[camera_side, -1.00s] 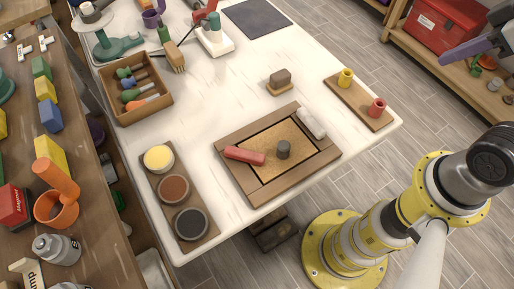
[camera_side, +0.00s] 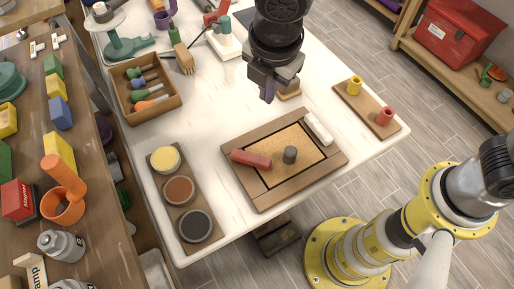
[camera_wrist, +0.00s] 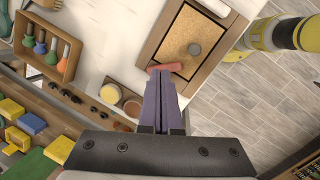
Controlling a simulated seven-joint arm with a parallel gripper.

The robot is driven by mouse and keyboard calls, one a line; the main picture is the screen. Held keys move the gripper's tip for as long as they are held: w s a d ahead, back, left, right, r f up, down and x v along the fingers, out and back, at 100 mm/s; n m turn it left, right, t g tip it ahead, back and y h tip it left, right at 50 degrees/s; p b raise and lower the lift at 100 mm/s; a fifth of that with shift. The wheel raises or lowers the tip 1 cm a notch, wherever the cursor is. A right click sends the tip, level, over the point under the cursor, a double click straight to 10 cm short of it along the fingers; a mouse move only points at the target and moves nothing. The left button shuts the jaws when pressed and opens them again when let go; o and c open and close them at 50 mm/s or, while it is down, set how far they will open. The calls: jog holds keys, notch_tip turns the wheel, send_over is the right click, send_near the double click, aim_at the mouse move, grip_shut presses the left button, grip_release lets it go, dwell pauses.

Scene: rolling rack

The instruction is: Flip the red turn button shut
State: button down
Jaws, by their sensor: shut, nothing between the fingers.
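The red turn button (camera_side: 251,159) is a bar on the left part of a wooden frame (camera_side: 273,196). Its right end appears to reach over the cork panel (camera_side: 290,138). A grey knob (camera_side: 290,155) stands on the panel. A white turn button (camera_side: 319,129) lies along the frame's right side. My gripper (camera_side: 268,92) is shut and empty, above the table behind the frame in the side view. In the wrist view, the purple fingers (camera_wrist: 162,82) point towards the red turn button (camera_wrist: 166,67), overlapping it in the picture. I cannot tell the gap between them.
A board with yellow and red pegs (camera_side: 370,112) lies right of the frame. A board with three round pots (camera_side: 165,211) lies left. A tool box (camera_side: 163,107) stands at the back left. A small block sits partly hidden behind my gripper.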

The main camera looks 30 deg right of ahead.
aim_at(261, 164)
jog(key=s+a+f+n+h, duration=0.1)
jog(key=s+a+f+n, duration=0.3)
jog(key=s+a+f, duration=0.5)
jog(key=shift+g, duration=0.4)
jog(key=x, duration=1)
jog(key=shift+w+f, duration=0.15)
jog(key=shift+w, duration=0.2)
jog(key=shift+w+d, duration=1.1)
jog(key=shift+d, duration=0.05)
jog(key=shift+w+d, duration=0.3)
jog(key=shift+d, duration=0.05)
jog(key=shift+w+d, duration=0.3)
jog(key=shift+d, duration=0.2)
jog(key=shift+w+d+n, duration=0.2)
jog(key=shift+d+n, duration=0.1)
jog(key=shift+n, duration=0.5)
